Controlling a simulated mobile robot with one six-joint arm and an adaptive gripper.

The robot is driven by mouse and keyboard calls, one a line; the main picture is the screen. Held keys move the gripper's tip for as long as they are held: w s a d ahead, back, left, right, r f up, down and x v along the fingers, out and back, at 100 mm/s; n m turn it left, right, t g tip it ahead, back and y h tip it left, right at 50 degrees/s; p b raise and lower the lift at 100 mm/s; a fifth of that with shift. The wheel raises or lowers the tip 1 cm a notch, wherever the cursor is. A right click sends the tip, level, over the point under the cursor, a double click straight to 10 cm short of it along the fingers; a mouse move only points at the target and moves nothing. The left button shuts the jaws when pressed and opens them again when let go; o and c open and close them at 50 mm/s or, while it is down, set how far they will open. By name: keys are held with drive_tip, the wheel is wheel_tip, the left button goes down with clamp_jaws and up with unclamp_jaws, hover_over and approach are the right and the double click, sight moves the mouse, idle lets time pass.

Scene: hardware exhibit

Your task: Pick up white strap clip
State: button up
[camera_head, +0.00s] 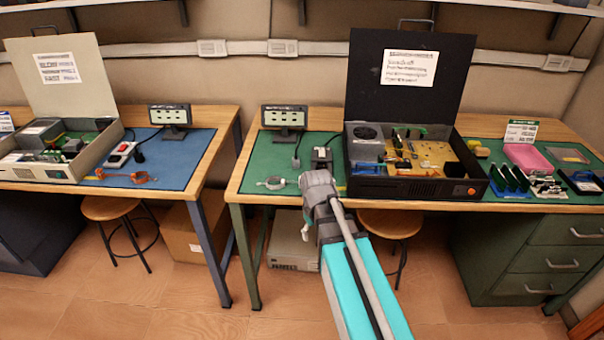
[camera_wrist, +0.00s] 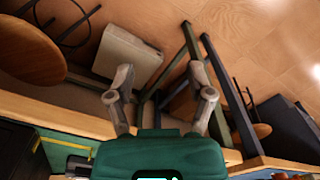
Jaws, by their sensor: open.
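A pale grey-white strap-like clip (camera_head: 272,183) lies on the green mat near the front edge of the middle table, in the head view. It is small, so its details are hard to make out. My arm reaches up from the bottom of the head view and ends just right of the clip; my fingers cannot be made out clearly there. In the wrist view my gripper (camera_wrist: 160,82) is open, with two grey fingers apart and nothing between them. It points over the table edge towards the floor. I cannot identify the clip in the wrist view.
On the green mat (camera_head: 255,170) stand a small display (camera_head: 284,117) and a dark box (camera_head: 322,158). A large open black case (camera_head: 415,187) blocks the right side. A stool (camera_head: 390,224) and a pale box (camera_head: 292,243) are below. Another table (camera_head: 205,170) stands left.

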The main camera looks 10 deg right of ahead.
sight(301, 177)
drive_tip(key=w+r+n+p, duration=1.1)
drive_tip(key=w+r+p, duration=0.5)
drive_tip(key=w+r, duration=0.2)
drive_tip(key=shift+w, duration=0.85)
drive_tip(key=shift+f, duration=0.15)
wheel_tip(301, 177, down, 8)
drive_tip(key=b, duration=0.8)
drive_tip(key=shift+f, duration=0.2)
drive_tip(key=shift+w+d+f+b, duration=0.1)
drive_tip(key=shift+f+b, duration=2.5)
drive_tip(key=shift+b, duration=0.05)
drive_tip(key=c, duration=0.9)
